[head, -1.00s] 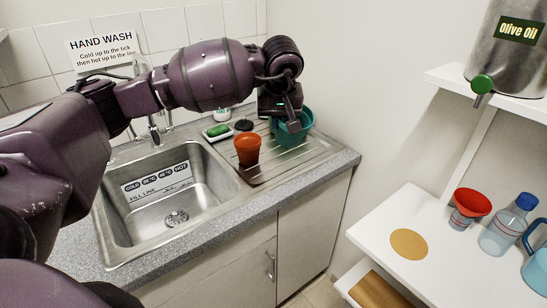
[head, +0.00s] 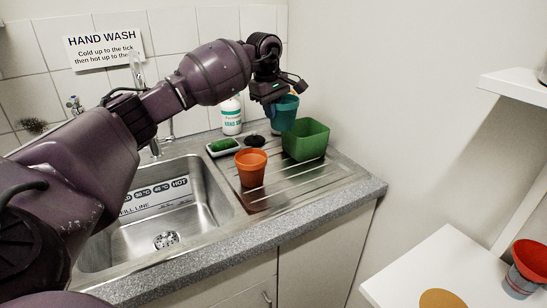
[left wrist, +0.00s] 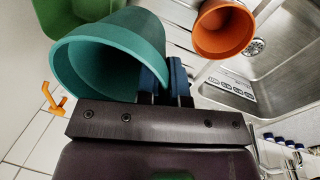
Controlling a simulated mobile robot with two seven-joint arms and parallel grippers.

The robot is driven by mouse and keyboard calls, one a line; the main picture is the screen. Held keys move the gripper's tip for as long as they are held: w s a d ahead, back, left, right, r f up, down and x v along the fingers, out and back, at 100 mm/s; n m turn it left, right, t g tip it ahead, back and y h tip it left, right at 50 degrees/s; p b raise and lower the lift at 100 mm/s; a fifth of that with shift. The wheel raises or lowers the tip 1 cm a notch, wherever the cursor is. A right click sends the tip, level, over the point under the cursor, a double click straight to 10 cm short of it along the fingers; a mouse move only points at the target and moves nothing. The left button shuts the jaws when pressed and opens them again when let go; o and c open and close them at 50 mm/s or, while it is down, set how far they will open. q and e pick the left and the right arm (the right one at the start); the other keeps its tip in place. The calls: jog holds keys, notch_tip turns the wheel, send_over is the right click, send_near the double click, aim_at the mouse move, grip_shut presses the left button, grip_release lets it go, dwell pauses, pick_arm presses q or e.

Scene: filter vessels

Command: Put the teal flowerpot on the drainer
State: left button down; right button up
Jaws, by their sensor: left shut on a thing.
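The teal flowerpot (head: 286,113) is in my left gripper (head: 270,108), which is shut on its wall near the rim. In the head view the pot is roughly upright at the back of the ridged steel drainer (head: 315,170), beside the green square pot, and appears raised above the surface. In the left wrist view the teal flowerpot (left wrist: 110,55) shows its open mouth, with the blue fingers of the left gripper (left wrist: 167,78) at its side. Whether its base touches anything is hidden. My right gripper is not in view.
A green square pot (head: 306,140) and an orange pot (head: 251,168) stand on the drainer. A dish with a green sponge (head: 222,146), a dark round item (head: 254,141) and a soap bottle (head: 231,115) are behind. The sink (head: 160,215) is left. The drainer's front right is clear.

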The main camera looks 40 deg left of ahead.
pick_arm(q)
notch_tip(320, 180, down, 14)
jog(key=shift+w+r+b, duration=0.1)
jog(key=shift+b, duration=0.2)
dwell(0.3)
jog(key=c, duration=1.5)
grip_release()
